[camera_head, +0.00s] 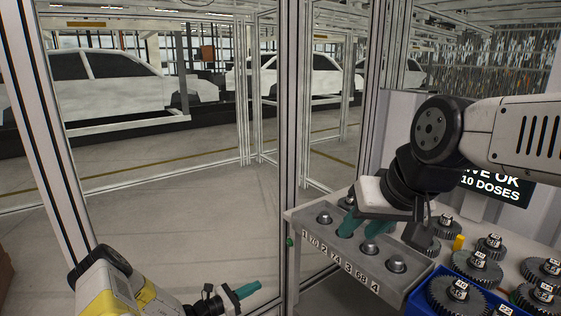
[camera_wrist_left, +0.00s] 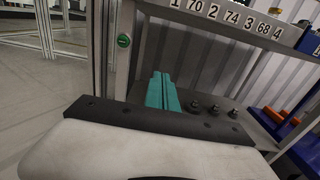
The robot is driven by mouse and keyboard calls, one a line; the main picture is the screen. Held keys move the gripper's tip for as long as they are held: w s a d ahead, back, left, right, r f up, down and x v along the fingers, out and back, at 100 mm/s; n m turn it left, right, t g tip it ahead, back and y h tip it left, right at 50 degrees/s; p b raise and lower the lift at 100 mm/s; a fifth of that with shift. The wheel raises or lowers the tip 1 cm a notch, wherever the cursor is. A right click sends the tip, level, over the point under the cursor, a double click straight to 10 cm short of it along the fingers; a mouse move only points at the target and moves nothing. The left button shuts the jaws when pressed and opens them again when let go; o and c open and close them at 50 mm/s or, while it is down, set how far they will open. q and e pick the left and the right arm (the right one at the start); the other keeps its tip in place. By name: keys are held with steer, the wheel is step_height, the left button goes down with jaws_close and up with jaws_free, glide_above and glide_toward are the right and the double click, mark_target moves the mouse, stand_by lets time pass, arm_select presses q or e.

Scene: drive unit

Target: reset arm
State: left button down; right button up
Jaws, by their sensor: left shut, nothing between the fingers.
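My left gripper (camera_head: 245,290) is low at the bottom left of the head view, pointing right, with teal fingers. The left wrist view shows these fingers (camera_wrist_left: 162,92) together and empty, below the level of the labelled shelf edge. My right gripper (camera_head: 362,226) hangs from the right over a grey rack (camera_head: 415,277) with numbered posts. Its two teal fingers are apart, with nothing seen between them. The fingertips are close above the rack; I cannot tell whether they touch it.
Several dark gears (camera_head: 476,264) lie right of the rack, some in a blue crate (camera_head: 418,303). A dark screen (camera_head: 490,190) stands behind. A frame post (camera_head: 290,150) rises left of the rack. Open floor (camera_head: 190,220) lies beyond my left arm.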

arm_select(q)
steer(key=s+d+r+m+g+y, duration=0.1)
steer(key=s+r+m+g+y, duration=0.2)
steer(key=r+m, duration=0.5)
steer(key=s+d+r+m+g, duration=0.1)
steer(key=s+r+m+g, duration=0.25)
steer(key=r, duration=0.85)
steer(key=s+r+m+g+y, duration=0.2)
steer(key=s+r+m+g, duration=0.15)
steer(key=r+m, duration=0.45)
steer(key=s+a+r+m+t+y, duration=0.2)
steer(key=s+a+r+m+y, duration=0.1)
steer(key=s+r, duration=0.6)
steer(key=s+a+r+m+t+y, duration=0.3)
steer(key=s+r+y, duration=0.1)
steer(key=s+r, duration=0.6)
steer(key=shift+s+r, duration=0.15)
steer(key=shift+s, duration=0.25)
steer(key=shift+a, duration=0.1)
